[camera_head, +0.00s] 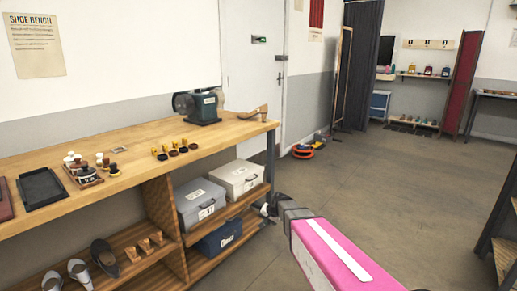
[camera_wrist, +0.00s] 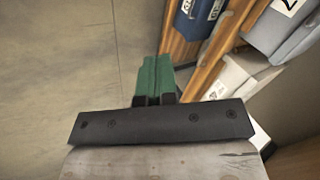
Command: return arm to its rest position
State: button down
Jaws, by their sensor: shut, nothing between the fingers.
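My arm (camera_head: 330,255), pink with a white stripe, reaches in from the bottom of the head view, right of the workbench. My gripper (camera_head: 268,209) is at its far end, beside the bench's right end and low by the shelves. In the wrist view my gripper (camera_wrist: 156,62) shows as two green fingers side by side on black mounts. The fingers are shut with nothing between them. They point toward the shelf edge and are over or near the floor. Whether they touch the shelf, I cannot tell.
The wooden workbench (camera_head: 135,172) stands at the left, with a grinder (camera_head: 203,105) on top. Grey box (camera_head: 200,203), white box (camera_head: 237,178) and blue box (camera_head: 218,238) fill its shelves. Floor (camera_head: 400,185) at the right is clear. A dark rack (camera_head: 503,225) stands at the right edge.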

jog(key=s+d+r+n+g+h, duration=0.1)
jog(key=s+d+r+h, duration=0.1)
jog(key=s+d, duration=0.6)
jog(key=s+d+r+n+g+h, duration=0.2)
jog(key=s+d, duration=0.7)
jog(key=s, duration=0.4)
jog(key=shift+s+r+n+h, duration=0.3)
jog(key=shift+s+r, duration=0.05)
jog(key=shift+d, duration=0.1)
